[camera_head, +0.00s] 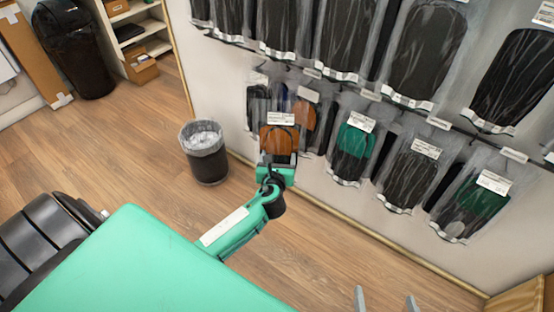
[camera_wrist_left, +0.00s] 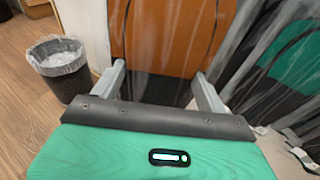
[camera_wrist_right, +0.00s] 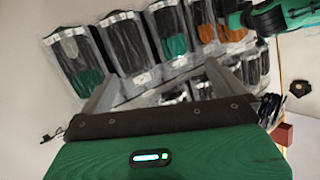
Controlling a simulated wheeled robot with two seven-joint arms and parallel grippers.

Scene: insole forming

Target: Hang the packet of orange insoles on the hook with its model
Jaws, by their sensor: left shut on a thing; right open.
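My left gripper (camera_head: 277,160) is shut on the clear packet of orange insoles (camera_head: 279,139). It holds the packet upright by its lower part, in front of the lower row on the wall. The packet fills the top of the left wrist view (camera_wrist_left: 165,40), between the fingers. Another orange packet (camera_head: 307,112) hangs just behind and to the right of it, partly hidden. The hook tip at that place cannot be made out. My right gripper (camera_head: 386,302) is open and empty at the bottom edge; its spread fingers show in the right wrist view (camera_wrist_right: 158,92).
Packets with green insoles (camera_head: 352,147) and black insoles (camera_head: 408,178) hang to the right in the lower row. Black packets (camera_head: 425,50) fill the row above. A lined waste bin (camera_head: 205,155) stands on the floor to the left, with open floor around it.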

